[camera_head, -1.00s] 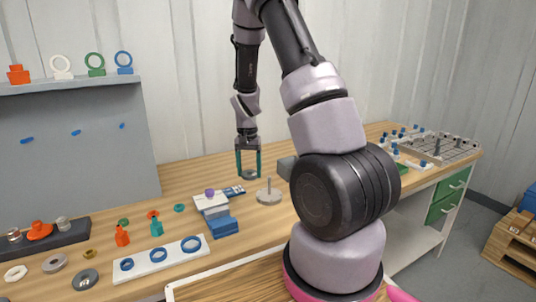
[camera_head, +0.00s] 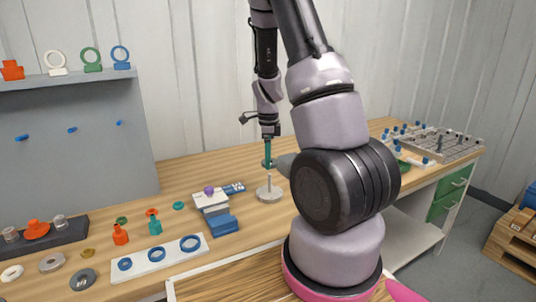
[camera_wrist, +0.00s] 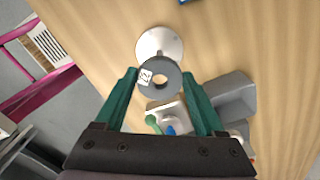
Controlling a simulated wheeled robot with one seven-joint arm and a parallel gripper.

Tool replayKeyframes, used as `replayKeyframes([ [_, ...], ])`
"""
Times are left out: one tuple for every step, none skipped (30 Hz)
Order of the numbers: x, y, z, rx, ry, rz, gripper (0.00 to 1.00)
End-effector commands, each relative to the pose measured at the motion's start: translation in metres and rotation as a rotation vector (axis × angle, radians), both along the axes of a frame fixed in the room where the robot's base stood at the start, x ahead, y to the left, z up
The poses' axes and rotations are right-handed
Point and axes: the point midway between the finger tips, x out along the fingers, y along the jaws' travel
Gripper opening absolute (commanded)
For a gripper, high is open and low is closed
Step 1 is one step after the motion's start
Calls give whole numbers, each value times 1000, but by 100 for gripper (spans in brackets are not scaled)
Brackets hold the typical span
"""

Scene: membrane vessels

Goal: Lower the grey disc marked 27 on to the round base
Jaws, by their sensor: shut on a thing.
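My gripper (camera_head: 268,155) (camera_wrist: 159,73) points down with its two green fingers shut on the grey disc (camera_wrist: 165,88). The disc has a centre hole and a small white label, too small to read surely. It also shows edge-on in the head view (camera_head: 268,165). The round base (camera_head: 269,196) stands on the bench below the disc, with a thin upright pin (camera_head: 269,181). In the wrist view the base (camera_wrist: 150,39) is partly covered by the disc, and its pin shows beyond the disc's rim, not through the hole. The disc is above the base, apart from it.
A grey block (camera_head: 285,164) (camera_wrist: 232,97) stands close to the base, partly behind my arm. A blue and white stack with a purple knob (camera_head: 209,190) is left of the base. A white board with blue rings (camera_head: 157,257) and loose rings lie nearer the front.

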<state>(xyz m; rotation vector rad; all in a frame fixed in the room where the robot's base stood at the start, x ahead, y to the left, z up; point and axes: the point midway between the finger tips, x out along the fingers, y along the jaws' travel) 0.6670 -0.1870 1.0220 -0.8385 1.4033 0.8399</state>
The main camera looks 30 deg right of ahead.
Motion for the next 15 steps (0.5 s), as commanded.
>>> replayKeyframes([
  [0, 0, -4, 0, 1, 0, 17],
  [0, 0, -6, 0, 1, 1, 17],
  [0, 0, -9, 0, 2, 1, 17],
  [0, 0, -11, 0, 2, 1, 17],
  [0, 0, -13, 0, 2, 2, 17],
  [0, 0, -16, 0, 1, 2, 17],
  [0, 0, -18, 0, 1, 1, 17],
  [0, 0, -20, 0, 1, 1, 17],
  [0, 0, -23, 0, 1, 1, 17],
  [0, 0, -25, 0, 1, 2, 17],
  [0, 0, -28, 0, 1, 3, 17],
  [0, 0, -30, 0, 1, 3, 17],
  [0, 0, -32, 0, 1, 3, 17],
  [0, 0, -34, 0, 1, 3, 17],
  [0, 0, -37, 0, 1, 3, 17],
])
